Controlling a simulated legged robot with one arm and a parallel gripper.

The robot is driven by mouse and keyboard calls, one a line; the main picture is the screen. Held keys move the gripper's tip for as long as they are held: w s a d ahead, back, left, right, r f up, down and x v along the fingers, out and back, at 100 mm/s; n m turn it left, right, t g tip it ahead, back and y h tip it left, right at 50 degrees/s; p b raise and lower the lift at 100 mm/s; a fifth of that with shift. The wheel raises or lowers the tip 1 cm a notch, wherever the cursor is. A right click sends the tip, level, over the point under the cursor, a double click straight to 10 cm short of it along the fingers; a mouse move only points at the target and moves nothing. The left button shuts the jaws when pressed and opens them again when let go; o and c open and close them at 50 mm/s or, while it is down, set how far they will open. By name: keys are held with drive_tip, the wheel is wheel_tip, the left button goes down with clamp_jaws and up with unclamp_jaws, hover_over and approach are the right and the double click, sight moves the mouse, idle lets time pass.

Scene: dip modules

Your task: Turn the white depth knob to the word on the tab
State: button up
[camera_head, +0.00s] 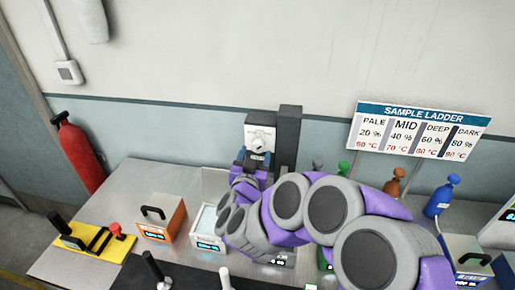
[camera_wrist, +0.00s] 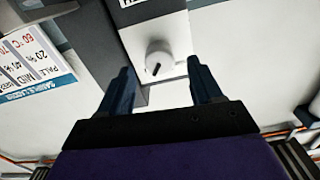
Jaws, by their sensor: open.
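The white depth knob (camera_wrist: 158,58) is round with a dark pointer mark low on its face. It sits on a light panel (camera_wrist: 172,30) fixed to a dark grey column (camera_wrist: 95,40). The panel also shows in the head view (camera_head: 260,130), in front of my gripper (camera_head: 252,160). In the wrist view my gripper (camera_wrist: 160,75) is open. Its two dark fingers stand on either side of the knob, apart from it, with nothing between them. A white label (camera_wrist: 133,3) is cut off at the top edge, and its word cannot be read.
The bench holds an orange box (camera_head: 160,218), a white tray (camera_head: 207,220), a yellow base with levers (camera_head: 90,245) and a blue bottle (camera_head: 441,197). A red extinguisher (camera_head: 78,150) stands left.

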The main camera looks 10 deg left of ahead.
sight(257, 148)
drive_tip(key=shift+w+a+b, duration=0.15)
drive_tip(key=shift+w+b, duration=0.15)
drive_tip(key=shift+w, duration=2.05)
drive_tip(key=c, duration=1.1)
drive_tip(key=shift+o, duration=0.2)
drive_tip(key=shift+r, duration=0.1)
